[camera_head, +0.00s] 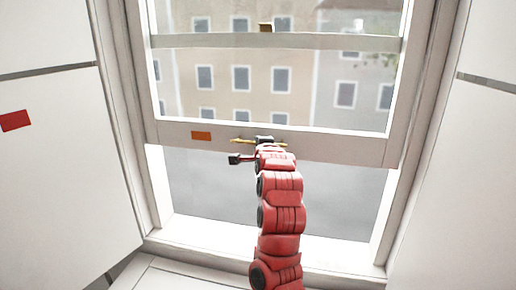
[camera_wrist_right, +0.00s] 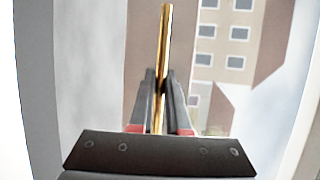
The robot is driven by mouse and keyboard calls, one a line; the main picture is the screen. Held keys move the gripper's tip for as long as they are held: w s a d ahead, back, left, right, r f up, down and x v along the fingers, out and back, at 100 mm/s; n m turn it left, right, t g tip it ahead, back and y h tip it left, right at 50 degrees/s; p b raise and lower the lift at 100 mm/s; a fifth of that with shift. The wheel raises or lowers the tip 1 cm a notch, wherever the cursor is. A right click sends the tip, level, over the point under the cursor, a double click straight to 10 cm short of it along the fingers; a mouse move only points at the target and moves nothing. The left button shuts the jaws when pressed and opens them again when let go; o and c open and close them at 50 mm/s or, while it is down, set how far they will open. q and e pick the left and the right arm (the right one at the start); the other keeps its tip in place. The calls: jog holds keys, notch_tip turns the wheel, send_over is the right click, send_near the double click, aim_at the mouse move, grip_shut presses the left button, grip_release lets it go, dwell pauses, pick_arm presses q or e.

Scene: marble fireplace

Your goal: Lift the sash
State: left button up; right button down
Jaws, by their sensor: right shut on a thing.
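The white window sash (camera_head: 345,146) stands raised in its frame in the head view, with an open gap between its bottom rail and the sill (camera_head: 200,233). A thin gold bar handle (camera_head: 241,140) lies across the bottom rail. My red right arm reaches up from below, and its right gripper (camera_head: 264,141) is at this handle. In the right wrist view, the dark fingers of the right gripper (camera_wrist_right: 159,80) are shut on the gold handle (camera_wrist_right: 166,30). The fingers cover part of the handle. My left gripper is not in view.
An orange tag (camera_head: 201,135) is on the bottom rail. A small gold fitting (camera_head: 265,27) sits above the white crossbar (camera_head: 200,40). White panels flank the window, the left one with a red patch (camera_head: 15,120). Buildings show outside.

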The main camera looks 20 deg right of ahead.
jog(key=shift+r, duration=0.1)
jog(key=c, duration=0.9)
grip_release()
jog(key=shift+s, duration=0.1)
jog(key=b+v, duration=0.3)
jog(key=v, duration=1.4)
jog(key=shift+a, duration=0.1)
jog(key=shift+r, duration=0.1)
